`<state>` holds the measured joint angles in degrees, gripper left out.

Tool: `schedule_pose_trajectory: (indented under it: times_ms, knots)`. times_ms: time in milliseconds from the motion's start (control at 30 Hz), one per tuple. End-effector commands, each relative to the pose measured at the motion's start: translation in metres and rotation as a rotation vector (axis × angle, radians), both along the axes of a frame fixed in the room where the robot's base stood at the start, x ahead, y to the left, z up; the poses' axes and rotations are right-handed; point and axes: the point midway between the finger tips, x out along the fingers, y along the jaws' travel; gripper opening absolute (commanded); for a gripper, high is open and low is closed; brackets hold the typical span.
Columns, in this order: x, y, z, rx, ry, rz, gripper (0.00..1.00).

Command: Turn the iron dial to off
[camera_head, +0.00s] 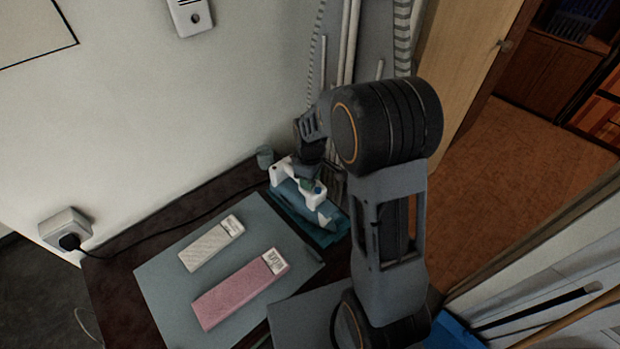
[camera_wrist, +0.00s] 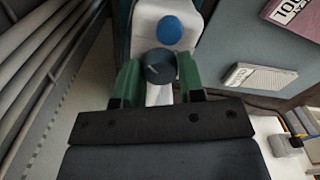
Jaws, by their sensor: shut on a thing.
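The iron (camera_head: 306,205) is white and teal and sits at the back right of the dark table, beside the grey mat. In the wrist view the white iron body (camera_wrist: 183,17) carries a blue round button and a dark round dial (camera_wrist: 160,66) with a pale pointer line slanting to the upper left. My gripper (camera_wrist: 160,75) has its green fingers on both sides of the dial, shut on it. In the head view my arm hangs over the iron, and the fingertips and dial are hard to make out there.
A pink box (camera_head: 240,289) and a white box (camera_head: 211,243) lie on the grey mat (camera_head: 165,285). A small cup (camera_head: 265,157) stands behind the iron. A black cord runs to the wall socket (camera_head: 66,230). Vertical pipes (camera_head: 349,45) rise close behind the iron.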

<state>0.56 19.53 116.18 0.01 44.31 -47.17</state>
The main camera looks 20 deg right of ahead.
Motion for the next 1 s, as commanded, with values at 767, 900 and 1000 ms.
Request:
schedule_pose_trajectory:
  times_ms: [767, 900, 1000]
  knots:
    - [0.0002, 0.0001, 0.0003, 0.000, -0.001, 0.011, 0.62]
    - [0.0001, 0.0000, 0.0002, 0.000, 0.000, 0.011, 0.62]
    - [0.0004, 0.0001, 0.0019, 0.000, -0.001, 0.011, 0.62]
